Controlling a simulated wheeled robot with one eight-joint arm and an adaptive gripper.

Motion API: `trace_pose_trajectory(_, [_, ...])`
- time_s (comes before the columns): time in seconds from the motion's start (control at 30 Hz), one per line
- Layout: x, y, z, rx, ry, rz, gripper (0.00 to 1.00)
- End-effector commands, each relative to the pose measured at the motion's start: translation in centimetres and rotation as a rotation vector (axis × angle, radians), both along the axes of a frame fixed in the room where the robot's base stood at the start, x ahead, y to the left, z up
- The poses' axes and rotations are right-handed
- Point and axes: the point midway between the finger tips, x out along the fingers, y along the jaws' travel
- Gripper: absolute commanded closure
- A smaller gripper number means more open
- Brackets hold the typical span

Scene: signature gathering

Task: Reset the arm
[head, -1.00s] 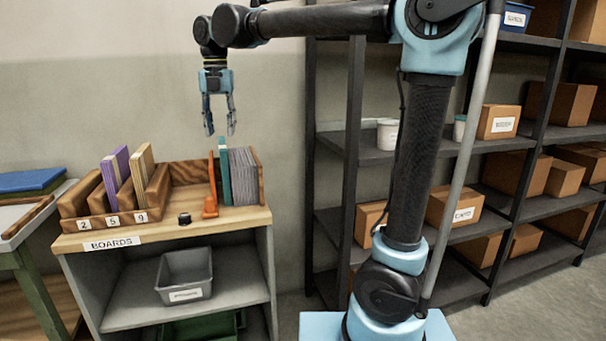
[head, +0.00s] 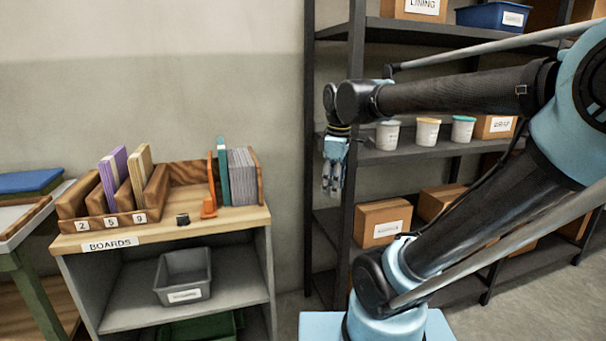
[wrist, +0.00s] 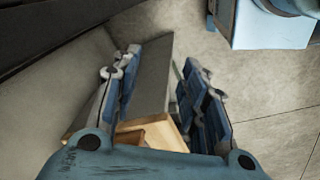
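My gripper (head: 332,190) points down in the head view, with its blue fingers in front of the left end of the dark rack. It is to the right of the boards stand and clear of it. In the wrist view my gripper (wrist: 160,65) has its two fingers apart, with nothing between them. My arm reaches in from the right side of the head view. The boards stand (head: 160,232) has a wooden divider holder (head: 190,174) on top, with purple, tan, teal and grey boards upright in it.
The dark metal rack (head: 356,100) holds several cups (head: 427,131) and cardboard boxes (head: 382,222). A grey bin (head: 184,276) sits on the stand's middle shelf. A small black object (head: 183,219) and an orange piece (head: 208,208) are on its top. Bare floor shows at the lower right.

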Motion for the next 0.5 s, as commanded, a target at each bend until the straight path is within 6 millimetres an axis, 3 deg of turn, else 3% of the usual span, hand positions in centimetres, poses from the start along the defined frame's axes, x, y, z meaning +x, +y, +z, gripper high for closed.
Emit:
trace_pose_trajectory(0.03, [-1.0,-1.6,-1.6,0.011,-0.003,-0.117,0.60])
trace_pose_trajectory(0.2, [-4.2,-5.7,-6.5,0.057,-0.015,-0.516,0.60])
trace_pose_trajectory(0.5, [-9.0,-9.8,-14.0,0.132,-0.037,-1.080,0.60])
